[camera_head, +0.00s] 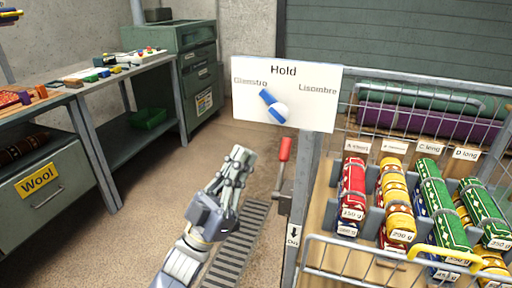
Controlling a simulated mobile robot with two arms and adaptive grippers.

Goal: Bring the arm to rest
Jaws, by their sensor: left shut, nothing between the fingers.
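My left gripper (239,158) is in the head view near the middle, over the floor. Its arm comes up from the bottom edge. Its fingers are shut and hold nothing. It is to the left of a red-handled lever (285,149) on the rack post and appears apart from it. My right gripper is not in view.
A white sign (318,92) reading "Hold" with a blue and white knob (273,106) stands above the post. A wire rack (415,82) with rolled rugs (432,197) fills the right. A workbench (96,84) and green cabinet (193,75) stand left. A floor grate (243,238) lies below.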

